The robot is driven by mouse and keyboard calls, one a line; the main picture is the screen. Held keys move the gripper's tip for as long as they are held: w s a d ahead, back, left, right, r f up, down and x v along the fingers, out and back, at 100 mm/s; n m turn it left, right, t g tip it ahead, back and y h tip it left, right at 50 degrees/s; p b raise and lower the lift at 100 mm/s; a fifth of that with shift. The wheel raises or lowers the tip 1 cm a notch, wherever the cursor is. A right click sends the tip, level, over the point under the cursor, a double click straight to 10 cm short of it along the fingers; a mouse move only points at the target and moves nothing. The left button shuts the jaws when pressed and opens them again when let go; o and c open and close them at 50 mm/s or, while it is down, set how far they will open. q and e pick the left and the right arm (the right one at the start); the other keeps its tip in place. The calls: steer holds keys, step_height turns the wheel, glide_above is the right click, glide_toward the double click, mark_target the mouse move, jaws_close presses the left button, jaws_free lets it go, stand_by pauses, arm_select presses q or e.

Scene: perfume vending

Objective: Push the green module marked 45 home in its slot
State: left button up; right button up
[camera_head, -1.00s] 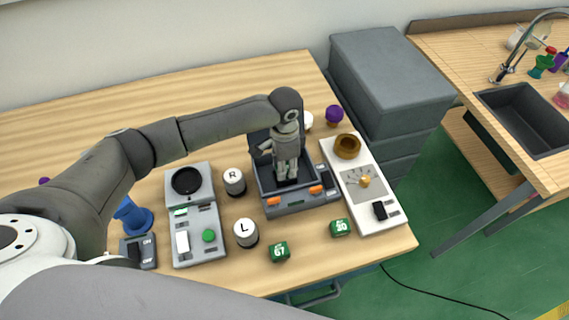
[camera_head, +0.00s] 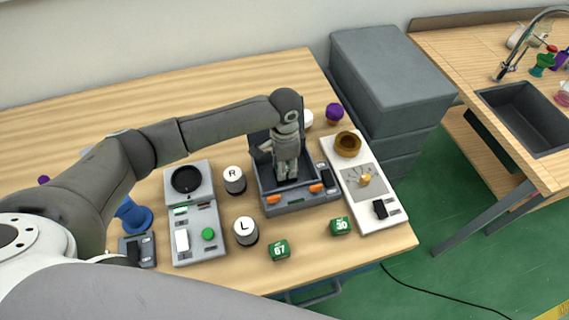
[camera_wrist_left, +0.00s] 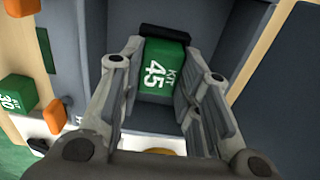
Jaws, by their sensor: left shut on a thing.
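The green module marked 45 (camera_wrist_left: 162,70) sits between the fingers of my left gripper (camera_wrist_left: 158,88) in the left wrist view. Its "KIT 45" face shows and a dark piece lies along its far edge. The gripper is shut on the module, inside the dark grey dock (camera_head: 302,200) with orange tabs, which also shows in the left wrist view (camera_wrist_left: 112,18). In the head view my left gripper (camera_head: 286,176) points down into this dock and hides the module. How deep the module sits in its slot cannot be told. My right gripper is not in view.
Green modules marked 67 (camera_head: 280,250) and 30 (camera_head: 341,226) lie on the table in front. White cylinders R (camera_head: 234,180) and L (camera_head: 245,231) stand left of the dock. A white panel (camera_head: 378,205) is close on its right. A grey device (camera_head: 200,245) lies farther left.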

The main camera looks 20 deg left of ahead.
arm_select(q)
steer(key=shift+f, duration=0.6)
stand_by(0.3)
stand_by(0.4)
steer(key=shift+f, duration=0.15)
stand_by(0.5)
steer(key=o, duration=1.1)
steer(key=shift+o, duration=0.2)
steer(key=o, duration=0.5)
